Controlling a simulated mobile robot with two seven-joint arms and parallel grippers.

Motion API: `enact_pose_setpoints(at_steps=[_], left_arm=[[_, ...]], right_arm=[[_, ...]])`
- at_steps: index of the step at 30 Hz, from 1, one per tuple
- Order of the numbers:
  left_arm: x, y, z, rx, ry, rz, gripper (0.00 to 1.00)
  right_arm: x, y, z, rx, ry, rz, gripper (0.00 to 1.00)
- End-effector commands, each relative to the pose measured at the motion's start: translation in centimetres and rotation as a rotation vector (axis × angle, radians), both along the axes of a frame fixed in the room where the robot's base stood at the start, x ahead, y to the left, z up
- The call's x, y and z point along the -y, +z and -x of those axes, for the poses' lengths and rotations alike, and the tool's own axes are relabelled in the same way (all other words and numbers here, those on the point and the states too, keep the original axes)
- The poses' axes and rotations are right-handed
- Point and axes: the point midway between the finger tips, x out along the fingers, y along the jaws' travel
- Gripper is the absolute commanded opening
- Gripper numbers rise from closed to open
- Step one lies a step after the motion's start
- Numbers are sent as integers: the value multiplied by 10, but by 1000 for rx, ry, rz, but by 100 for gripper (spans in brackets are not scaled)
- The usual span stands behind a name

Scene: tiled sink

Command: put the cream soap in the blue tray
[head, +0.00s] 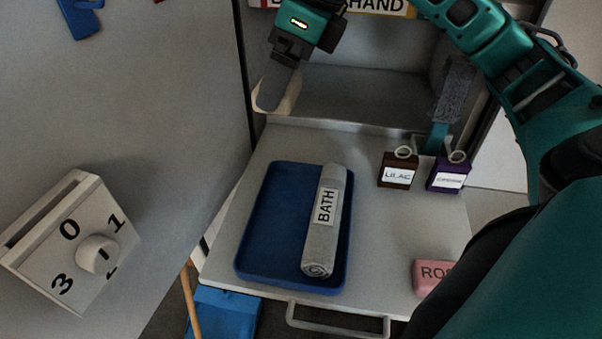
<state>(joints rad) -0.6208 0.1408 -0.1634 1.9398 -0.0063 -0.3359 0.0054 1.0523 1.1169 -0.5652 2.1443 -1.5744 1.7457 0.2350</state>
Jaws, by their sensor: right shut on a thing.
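My right gripper (275,90) reaches in from the right across the top of the head view, pointing down. It is shut on the cream soap (292,93), which shows as pale edges on both sides of the near finger. The rest of the soap is hidden behind that finger. The blue tray (270,220) lies flat on the pale surface, below the gripper in the picture. A rolled grey towel labelled BATH (328,225) lies along its right side. The soap is held apart from the tray, off the surface. My left gripper is not in view.
Two small dark labelled bottles, LILAC (398,173) and a purple one (448,178), stand at the right back. A pink soap (433,278) lies at the right front, partly hidden by my arm. The tray's left part is bare. A dial box (70,245) is at left.

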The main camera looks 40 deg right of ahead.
Motion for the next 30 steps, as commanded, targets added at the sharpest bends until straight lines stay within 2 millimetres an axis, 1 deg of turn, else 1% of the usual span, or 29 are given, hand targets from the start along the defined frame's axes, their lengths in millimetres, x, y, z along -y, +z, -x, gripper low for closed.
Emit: enact_pose_setpoints(at_steps=[1,2,5,12,15,18,21,26,30], left_arm=[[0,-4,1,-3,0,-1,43],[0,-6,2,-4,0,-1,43],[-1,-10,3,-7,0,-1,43],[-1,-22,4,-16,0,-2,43],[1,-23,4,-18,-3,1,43],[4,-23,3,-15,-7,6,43],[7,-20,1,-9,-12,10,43],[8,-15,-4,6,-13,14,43],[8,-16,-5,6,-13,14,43]], right_arm=[[0,-5,1,-1,20,0,49],[0,-9,1,0,29,1,49],[0,-27,2,-4,42,2,49],[1,-91,3,-6,40,4,49],[0,-117,2,-5,39,1,49],[0,-138,2,-4,38,2,49],[0,-152,2,-1,40,2,49],[0,-161,1,2,40,1,49],[0,-178,2,-2,40,2,49]])
